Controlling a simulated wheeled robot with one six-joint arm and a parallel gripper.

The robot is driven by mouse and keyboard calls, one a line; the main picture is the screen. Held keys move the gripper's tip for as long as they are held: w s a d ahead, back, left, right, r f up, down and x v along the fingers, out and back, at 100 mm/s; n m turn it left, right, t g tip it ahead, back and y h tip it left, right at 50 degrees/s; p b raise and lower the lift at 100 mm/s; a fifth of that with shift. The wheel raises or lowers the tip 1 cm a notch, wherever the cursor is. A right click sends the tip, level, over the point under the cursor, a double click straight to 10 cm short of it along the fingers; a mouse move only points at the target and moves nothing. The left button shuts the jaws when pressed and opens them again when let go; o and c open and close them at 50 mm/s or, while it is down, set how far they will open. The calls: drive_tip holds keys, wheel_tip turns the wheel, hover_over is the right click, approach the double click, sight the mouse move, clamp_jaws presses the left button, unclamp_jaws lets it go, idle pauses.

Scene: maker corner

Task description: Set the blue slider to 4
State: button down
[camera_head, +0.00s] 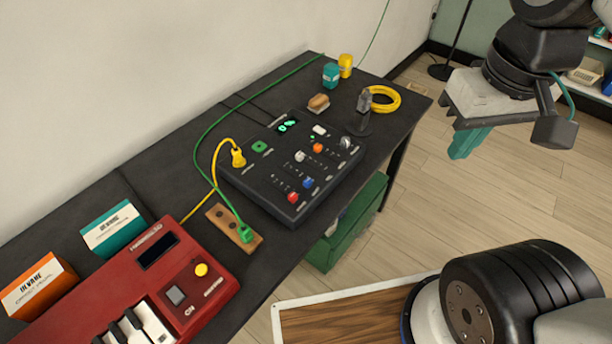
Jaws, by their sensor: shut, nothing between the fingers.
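The blue slider (308,182) is a small blue cap on the front part of a black control panel (330,187) on the dark table. A red slider cap (292,197) sits just to its left and nearer the front edge. Scale marks beside the sliders are too small to read, so I cannot tell the blue slider's value. My gripper (462,148) is at the upper right, with teal fingers shut and empty. It hangs over the floor beyond the table's right edge, well apart from the panel.
Other panel parts are a white knob (300,156), an orange cap (318,148) and a yellow plug (238,157). A red device (205,284) stands at front left. Yellow tape (397,98) lies near the far right corner.

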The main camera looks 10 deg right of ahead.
idle(0.3)
drive_tip(key=c, duration=1.3)
unclamp_jaws()
drive_tip(key=shift+a+f, duration=0.1)
drive_tip(key=shift+a, duration=0.1)
drive_tip(key=shift+c, duration=0.2)
drive_tip(key=w+a+f+n+g, duration=0.1)
drive_tip(key=w+a+f, duration=0.1)
drive_tip(key=w+a+f+n+g, duration=0.1)
drive_tip(key=w+a+f, duration=0.1)
drive_tip(key=w+f, duration=0.1)
drive_tip(key=w+a+f+n+g, duration=0.1)
drive_tip(key=w+a+f, duration=0.2)
drive_tip(key=shift+w+f+n+h, duration=0.2)
drive_tip(key=shift+n+h, duration=0.1)
drive_tip(key=shift+n, duration=0.1)
drive_tip(key=n+t, duration=0.1)
drive_tip(key=n, duration=0.3)
hover_over(308, 180)
drive_tip(key=f, duration=1.1)
drive_tip(key=shift+s+d, duration=0.1)
drive_tip(key=shift+s, duration=0.3)
drive_tip(key=shift+w+r+t, duration=0.1)
drive_tip(key=shift+w+t, duration=0.2)
drive_tip(key=shift+w, duration=0.05)
wheel_tip(308, 180, down, 8)
drive_tip(key=shift+r, duration=0.15)
drive_tip(key=shift+c, duration=0.2)
